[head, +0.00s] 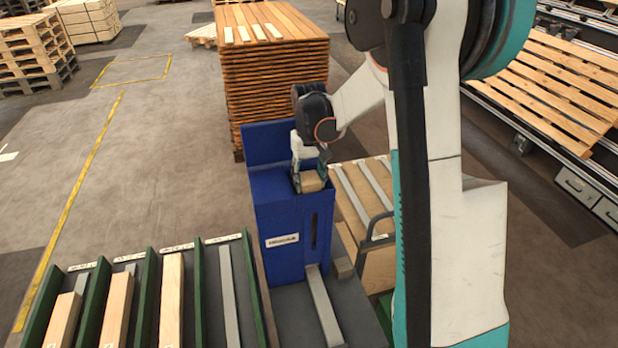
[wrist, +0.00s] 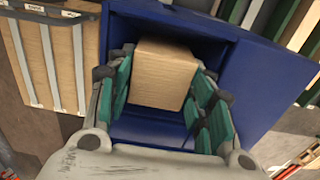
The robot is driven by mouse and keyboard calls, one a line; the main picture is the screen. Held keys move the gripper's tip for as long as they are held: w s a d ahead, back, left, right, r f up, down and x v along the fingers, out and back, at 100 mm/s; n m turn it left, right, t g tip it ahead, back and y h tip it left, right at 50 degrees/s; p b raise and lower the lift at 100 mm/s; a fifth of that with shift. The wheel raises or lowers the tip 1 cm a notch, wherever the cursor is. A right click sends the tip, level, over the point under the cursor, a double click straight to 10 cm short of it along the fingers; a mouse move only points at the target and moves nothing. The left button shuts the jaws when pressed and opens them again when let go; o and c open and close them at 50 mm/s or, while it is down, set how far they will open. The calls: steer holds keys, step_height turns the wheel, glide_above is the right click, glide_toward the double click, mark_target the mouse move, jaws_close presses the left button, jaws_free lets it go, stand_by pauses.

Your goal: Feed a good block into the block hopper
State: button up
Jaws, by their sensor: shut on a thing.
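The block hopper (head: 277,233) is a tall blue box with a white label and a dark slot in its front, standing in the middle of the head view. Its blue wall also shows in the wrist view (wrist: 262,75). My gripper (head: 309,182) is at the hopper's open top, pointing down into it. It is shut on a light wooden block (wrist: 162,75), with a green-padded finger on each side. The block also shows in the head view (head: 312,184), within the hopper's mouth. The block's underside and the hopper floor beneath it are hidden.
A wooden bin with grey strips (head: 350,183) stands right beside the hopper. Green-walled lanes with timber pieces (head: 117,305) lie at the front left. A tall stack of boards (head: 275,80) stands behind.

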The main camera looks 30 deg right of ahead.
steer(key=shift+f+b, duration=0.3)
steer(key=shift+f, duration=0.1)
stand_by(0.3)
steer(key=o, duration=1.1)
steer(key=shift+o, duration=0.2)
steer(key=shift+r, duration=0.1)
step_height(320, 180, up, 12)
steer(key=shift+f, duration=0.2)
stand_by(0.5)
